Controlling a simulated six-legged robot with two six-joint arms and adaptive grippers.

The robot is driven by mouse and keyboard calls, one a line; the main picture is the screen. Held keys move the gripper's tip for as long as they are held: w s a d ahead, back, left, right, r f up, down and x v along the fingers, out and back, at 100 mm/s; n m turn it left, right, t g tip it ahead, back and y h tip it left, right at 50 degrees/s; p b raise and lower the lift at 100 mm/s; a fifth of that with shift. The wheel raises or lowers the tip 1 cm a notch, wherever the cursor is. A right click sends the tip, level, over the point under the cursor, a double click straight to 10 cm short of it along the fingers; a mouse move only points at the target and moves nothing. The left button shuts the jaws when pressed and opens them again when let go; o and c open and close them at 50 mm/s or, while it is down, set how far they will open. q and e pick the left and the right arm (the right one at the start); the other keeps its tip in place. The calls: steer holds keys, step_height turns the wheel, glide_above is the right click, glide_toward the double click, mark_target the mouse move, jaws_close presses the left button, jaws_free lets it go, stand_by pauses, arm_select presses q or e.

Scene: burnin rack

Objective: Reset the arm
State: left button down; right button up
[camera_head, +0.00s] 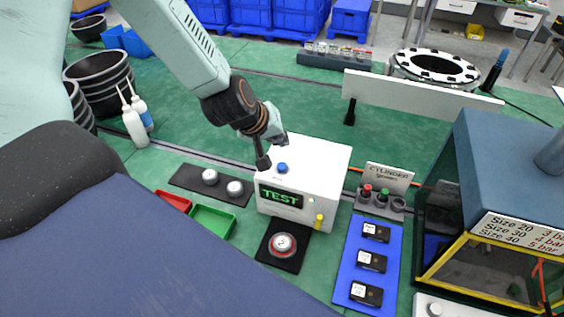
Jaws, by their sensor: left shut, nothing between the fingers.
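My left arm comes in from the upper left. Its gripper (264,160) points down at the upper left corner of the white test box (318,162), close beside the blue button (282,168). The gripper is shut with nothing visible in it. I cannot tell whether its tip touches the box. The box front has a screen reading TEST (281,196) and a yellow knob (319,220). My right gripper is not in view.
A black mat (283,248) holds a round silver part. A blue mat (352,285) holds several black blocks. Red (174,200) and green (212,223) trays lie left. A yellow-framed enclosure (510,185) stands right. White bottles (134,125) stand left.

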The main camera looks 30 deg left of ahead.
arm_select(q)
steer(key=shift+f, duration=0.1)
stand_by(0.5)
steer(key=s+d+f+m+g, duration=0.25)
steer(key=s+f, duration=0.35)
steer(key=s, duration=0.5)
steer(key=s+d+f+m+g+b, duration=0.1)
steer(key=s+d+f+m+g, duration=0.15)
steer(key=s+f, duration=0.55)
steer(key=s+d+f+m+g, duration=0.2)
steer(key=s+d+f, duration=0.15)
steer(key=s, duration=0.95)
step_height(320, 180, down, 22)
steer(key=b, duration=2.1)
steer(key=shift+w+a+y, duration=0.15)
steer(key=shift+w+y, duration=0.2)
steer(key=shift+y, duration=0.05)
